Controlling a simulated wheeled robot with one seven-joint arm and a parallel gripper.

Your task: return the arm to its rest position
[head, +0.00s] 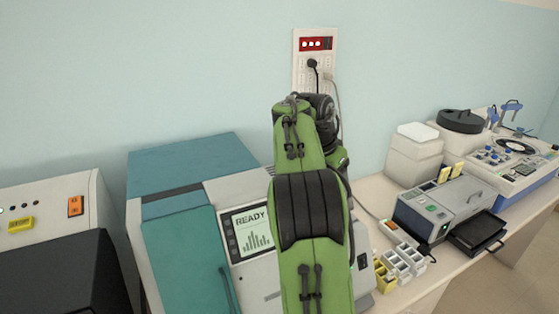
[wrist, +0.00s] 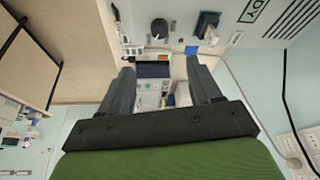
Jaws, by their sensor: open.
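My green arm (head: 312,230) with black joint covers rises through the middle of the head view, in front of the machine with the READY screen (head: 252,232). My gripper is hidden behind the arm in the head view. In the wrist view my gripper (wrist: 160,66) shows two dark fingers, spread wide apart. Nothing is held between them.
A teal and white machine (head: 180,165) stands behind and left of my arm. A wall panel (head: 302,72) with a plugged cable is behind it. A grey device (head: 440,208), a black tray (head: 477,232) and white racks (head: 405,258) stand on the bench to the right.

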